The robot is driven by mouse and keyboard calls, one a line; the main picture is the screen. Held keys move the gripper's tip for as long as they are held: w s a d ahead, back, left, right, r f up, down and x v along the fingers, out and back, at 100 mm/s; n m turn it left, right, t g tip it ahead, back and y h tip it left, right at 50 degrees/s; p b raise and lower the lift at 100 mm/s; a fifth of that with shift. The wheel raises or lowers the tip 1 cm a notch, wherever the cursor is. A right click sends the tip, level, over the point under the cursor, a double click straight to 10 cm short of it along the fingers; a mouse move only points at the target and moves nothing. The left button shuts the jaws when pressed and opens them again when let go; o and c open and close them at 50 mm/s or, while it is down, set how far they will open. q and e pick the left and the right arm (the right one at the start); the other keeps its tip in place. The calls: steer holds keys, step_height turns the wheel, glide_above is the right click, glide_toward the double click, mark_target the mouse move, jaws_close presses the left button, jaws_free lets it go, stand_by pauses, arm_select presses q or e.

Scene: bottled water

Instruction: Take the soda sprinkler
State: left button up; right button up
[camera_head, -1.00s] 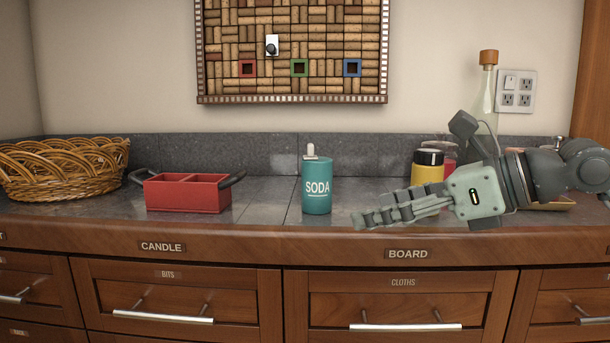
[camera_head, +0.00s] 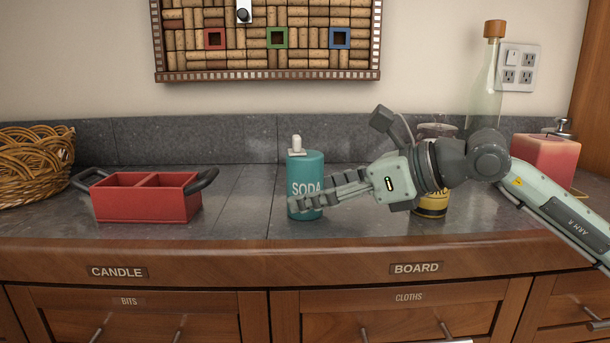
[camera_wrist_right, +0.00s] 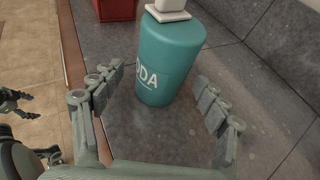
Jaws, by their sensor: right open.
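The soda sprinkler (camera_head: 301,172) is a teal cylinder marked SODA with a white top, standing upright on the stone counter. My right gripper (camera_head: 318,196) reaches in from the right, and its fingers cover part of the sprinkler's lower right side in the head view. In the right wrist view the sprinkler (camera_wrist_right: 166,62) stands ahead of and between the two spread fingers of the right gripper (camera_wrist_right: 160,98). Those fingers are open, and a gap shows on each side of the sprinkler.
A red two-part box (camera_head: 146,205) with dark handles and a wicker basket (camera_head: 38,165) stand left. A yellow-and-black jar (camera_head: 431,204) is partly behind my right arm. A bottle (camera_head: 485,85) and pink block (camera_head: 547,158) stand at right. The counter between box and sprinkler is clear.

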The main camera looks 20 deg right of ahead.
steer(key=shift+x, duration=1.35)
arm_select(q)
steer(key=shift+x, duration=0.9)
arm_select(e)
steer(key=shift+r, duration=0.1)
steer(key=c, duration=1.4)
